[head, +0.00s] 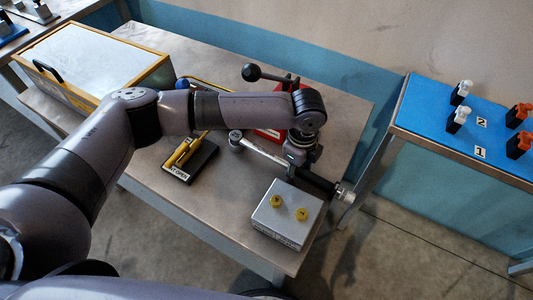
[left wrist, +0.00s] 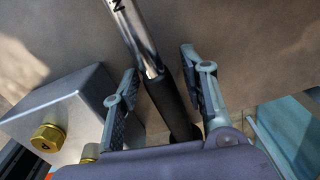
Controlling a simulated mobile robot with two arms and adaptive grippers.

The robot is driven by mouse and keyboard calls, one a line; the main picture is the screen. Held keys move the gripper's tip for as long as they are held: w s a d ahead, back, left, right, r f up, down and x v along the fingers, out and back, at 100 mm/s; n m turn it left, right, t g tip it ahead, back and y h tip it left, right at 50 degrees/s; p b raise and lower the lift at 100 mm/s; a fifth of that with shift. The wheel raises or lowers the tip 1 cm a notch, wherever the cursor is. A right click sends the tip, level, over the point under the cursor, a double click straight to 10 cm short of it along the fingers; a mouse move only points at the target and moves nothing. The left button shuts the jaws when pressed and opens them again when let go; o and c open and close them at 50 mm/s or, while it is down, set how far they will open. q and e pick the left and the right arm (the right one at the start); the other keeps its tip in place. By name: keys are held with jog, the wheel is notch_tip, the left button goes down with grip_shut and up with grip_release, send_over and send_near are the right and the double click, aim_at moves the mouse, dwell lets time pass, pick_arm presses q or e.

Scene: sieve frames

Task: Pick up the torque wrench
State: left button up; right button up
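The torque wrench (head: 262,153) lies slantwise on the workbench, with a bright shaft, a round head at the left and a black grip toward the bench's right edge. In the left wrist view the wrench (left wrist: 139,40) runs between my fingers, its shaft meeting the black grip there. My left gripper (left wrist: 160,62) is open, one finger on each side of the wrench, with visible gaps to both. In the head view my left wrist is over the wrench and hides part of it, and the fingers are hard to make out. My right gripper is not in view.
A silver block (head: 274,221) with two brass knobs stands close to the grip. A black tray (head: 178,171) with yellow tools and a red fixture (head: 268,133) with a ball lever are nearby. A yellow-framed case (head: 100,61) stands left; a blue-topped table (head: 430,105) stands right across a gap.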

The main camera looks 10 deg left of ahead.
pick_arm(q)
grip_shut()
